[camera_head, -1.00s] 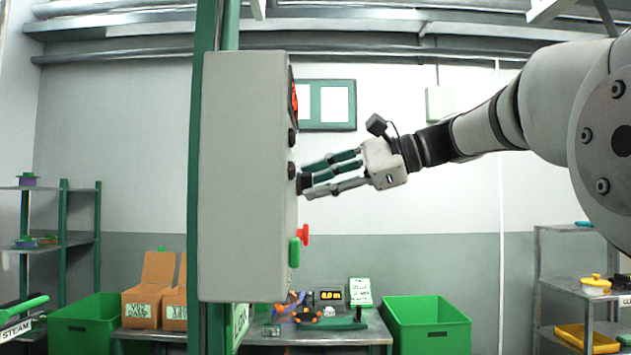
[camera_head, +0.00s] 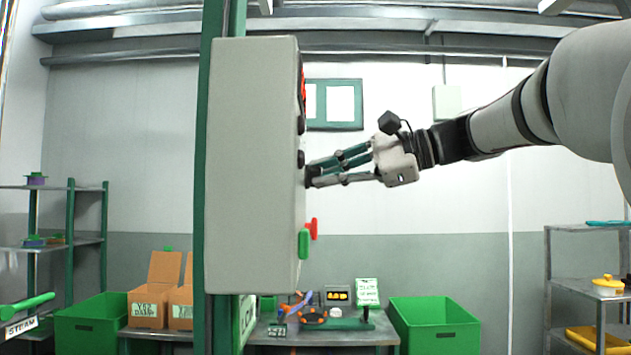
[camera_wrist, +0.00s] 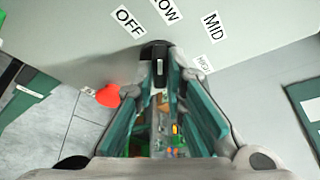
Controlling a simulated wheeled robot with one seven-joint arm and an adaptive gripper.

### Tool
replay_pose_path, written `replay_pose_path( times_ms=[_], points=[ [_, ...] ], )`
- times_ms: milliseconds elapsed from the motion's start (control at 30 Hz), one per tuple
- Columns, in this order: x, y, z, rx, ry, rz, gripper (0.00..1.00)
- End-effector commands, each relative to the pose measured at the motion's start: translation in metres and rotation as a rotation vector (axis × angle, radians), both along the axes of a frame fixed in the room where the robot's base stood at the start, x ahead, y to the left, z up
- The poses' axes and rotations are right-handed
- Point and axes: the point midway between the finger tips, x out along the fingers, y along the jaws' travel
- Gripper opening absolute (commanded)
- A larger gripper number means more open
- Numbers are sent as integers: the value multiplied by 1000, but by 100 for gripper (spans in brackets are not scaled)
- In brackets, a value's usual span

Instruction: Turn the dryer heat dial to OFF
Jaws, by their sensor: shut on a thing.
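The heat dial is a black knob on the front of the grey control box (camera_head: 252,160). In the wrist view the dial (camera_wrist: 158,66) shows a white mark, with labels OFF (camera_wrist: 129,20), LOW (camera_wrist: 165,8), MID (camera_wrist: 214,25) and a partly hidden HIGH (camera_wrist: 204,65) around it. I cannot tell which label the mark points at. My gripper (camera_head: 315,174) reaches in from the right and is shut on the dial. In the wrist view its fingers (camera_wrist: 163,75) lie on both sides of the knob.
Below the dial, a red knob (camera_head: 314,228) and a green handle (camera_head: 303,244) stick out from the box. Other black knobs sit above. A green post (camera_head: 211,150) carries the box. A workbench (camera_head: 340,338), green bins (camera_head: 434,325) and shelves stand behind.

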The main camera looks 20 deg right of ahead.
Motion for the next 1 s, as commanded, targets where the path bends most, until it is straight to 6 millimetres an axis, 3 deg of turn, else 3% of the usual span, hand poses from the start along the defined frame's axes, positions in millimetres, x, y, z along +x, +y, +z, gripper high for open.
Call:
replay_pose_path(
  times_ms=[600, 1000],
  points=[
    [0, 2, -9, -151, -462, 4, 0],
    [-1, 2, -8, -192, -582, 6, 0]
  ],
)
